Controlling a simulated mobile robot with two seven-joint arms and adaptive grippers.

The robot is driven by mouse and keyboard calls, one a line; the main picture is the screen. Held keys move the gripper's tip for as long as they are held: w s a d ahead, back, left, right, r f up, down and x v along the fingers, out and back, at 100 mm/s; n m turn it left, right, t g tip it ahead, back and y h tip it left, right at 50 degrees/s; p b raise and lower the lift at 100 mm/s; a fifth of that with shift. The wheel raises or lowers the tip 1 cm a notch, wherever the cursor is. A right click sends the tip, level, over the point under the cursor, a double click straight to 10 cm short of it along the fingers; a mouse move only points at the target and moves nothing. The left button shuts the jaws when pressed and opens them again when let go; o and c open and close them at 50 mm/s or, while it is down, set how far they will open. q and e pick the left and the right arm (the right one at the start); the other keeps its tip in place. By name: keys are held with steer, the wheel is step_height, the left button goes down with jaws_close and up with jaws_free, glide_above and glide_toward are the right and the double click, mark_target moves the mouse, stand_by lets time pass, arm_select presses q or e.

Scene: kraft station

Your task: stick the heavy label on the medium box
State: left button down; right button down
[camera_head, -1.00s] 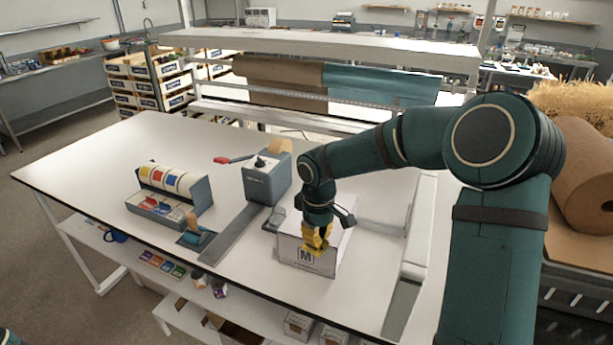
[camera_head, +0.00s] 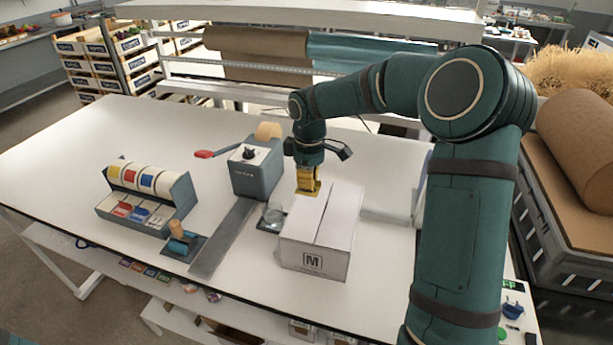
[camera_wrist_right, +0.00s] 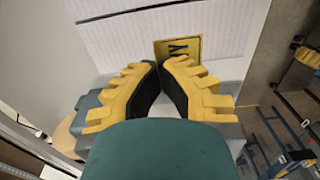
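The medium box (camera_head: 310,262), white with a black M on its front, stands closed on the bench, its top seam showing; its white surface also shows in the wrist view (camera_wrist_right: 120,38). My right gripper (camera_head: 307,190) is over the box's rear left part, pointing down. In the wrist view its yellow fingers (camera_wrist_right: 162,65) are close together on a yellow label with dark letters (camera_wrist_right: 190,47), partly hidden by the fingertips. I cannot tell whether the label touches the box. My left gripper is not in view.
A grey dispenser with a red handle (camera_head: 256,170) stands left of the box, and a label dispenser with coloured rolls (camera_head: 148,195) farther left. The bench's left part (camera_head: 70,150) is clear.

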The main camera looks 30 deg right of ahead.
mark_target(308, 203)
steer(key=shift+s+f, duration=0.1)
steer(key=shift+f, duration=0.4)
steer(key=shift+w+f+b, duration=0.2)
steer(key=shift+f+b, duration=1)
steer(key=shift+f, duration=0.05)
steer(key=shift+f+b, duration=0.85)
steer(key=shift+f, duration=0.2)
steer(key=shift+r, duration=0.1)
steer(key=shift+f, duration=0.5)
steer(key=c, duration=1.1)
jaws_free()
steer(key=shift+o, duration=0.2)
